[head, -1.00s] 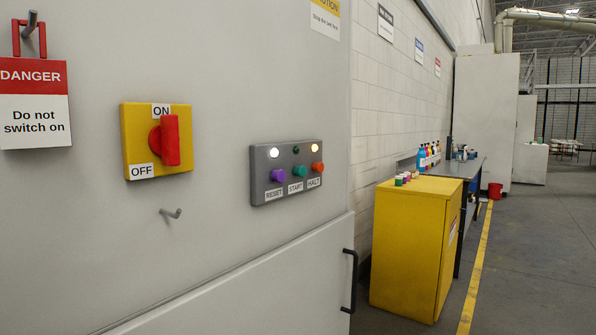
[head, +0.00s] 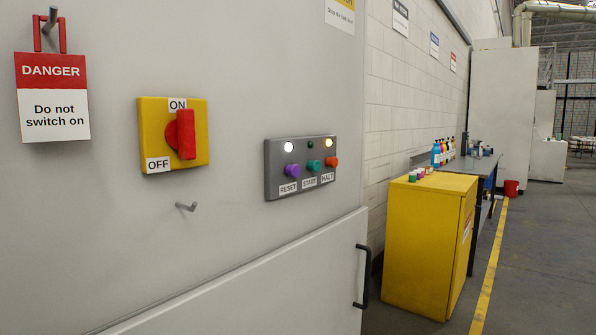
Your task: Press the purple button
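The purple button (head: 292,171) is at the left of a grey control panel (head: 300,187) on the machine's light grey front, with a RESET label (head: 288,188) below it. A green START button (head: 313,166) and an orange HALT button (head: 331,162) sit to its right. The lamps above the purple and orange buttons are lit, and the middle lamp is dark green. Neither of my grippers is in view.
A yellow switch plate with a red rotary handle (head: 186,134) is left of the panel. A bare hook (head: 186,206) sticks out below it. A DANGER sign (head: 53,97) hangs at the far left. A black door handle (head: 362,275) and a yellow cabinet (head: 425,245) are lower right.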

